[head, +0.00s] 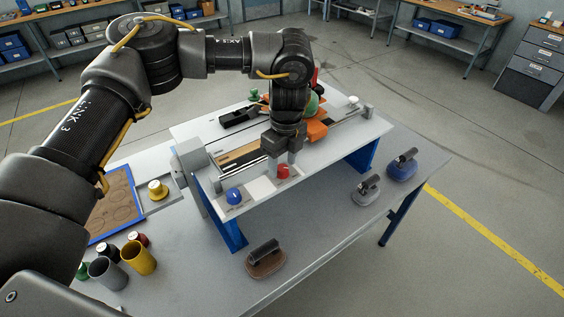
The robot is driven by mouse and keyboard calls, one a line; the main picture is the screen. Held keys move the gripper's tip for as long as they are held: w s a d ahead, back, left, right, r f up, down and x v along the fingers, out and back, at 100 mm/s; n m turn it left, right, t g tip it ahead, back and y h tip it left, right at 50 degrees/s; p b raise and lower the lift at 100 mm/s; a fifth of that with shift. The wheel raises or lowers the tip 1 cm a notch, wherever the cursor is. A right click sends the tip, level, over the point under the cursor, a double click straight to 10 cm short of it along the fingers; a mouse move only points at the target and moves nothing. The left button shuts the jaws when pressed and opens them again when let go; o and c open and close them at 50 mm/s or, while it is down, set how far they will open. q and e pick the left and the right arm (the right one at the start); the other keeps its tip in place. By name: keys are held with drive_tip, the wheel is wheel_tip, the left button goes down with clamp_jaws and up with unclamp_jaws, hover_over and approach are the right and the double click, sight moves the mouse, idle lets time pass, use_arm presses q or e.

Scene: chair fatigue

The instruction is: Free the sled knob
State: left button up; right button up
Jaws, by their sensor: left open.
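My left gripper (283,165) points down at the front of the raised bench, its fingers apart at a red knob (283,172). I cannot tell whether the fingers touch the knob. A blue knob (234,195) stands on the same light plate to the left. Behind runs a long rail (240,154) with an orange block (317,131) and a green rounded part (312,104), partly hidden by my wrist. I cannot tell which knob belongs to the sled. My right gripper is not in view.
A yellow knob (157,190) sits on a side plate by a brown board (115,204). Cups, such as a yellow one (140,258), stand front left. Handled blocks in brown (266,262), grey (366,190) and blue (402,167) lie on the lower table. Its front right is clear.

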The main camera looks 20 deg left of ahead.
sight(285, 165)
use_arm(q)
wheel_tip(285, 165, up, 10)
drive_tip(key=b, duration=0.2)
drive_tip(key=shift+w+d, duration=0.15)
drive_tip(key=shift+w, duration=0.25)
drive_tip(key=shift+r, duration=0.1)
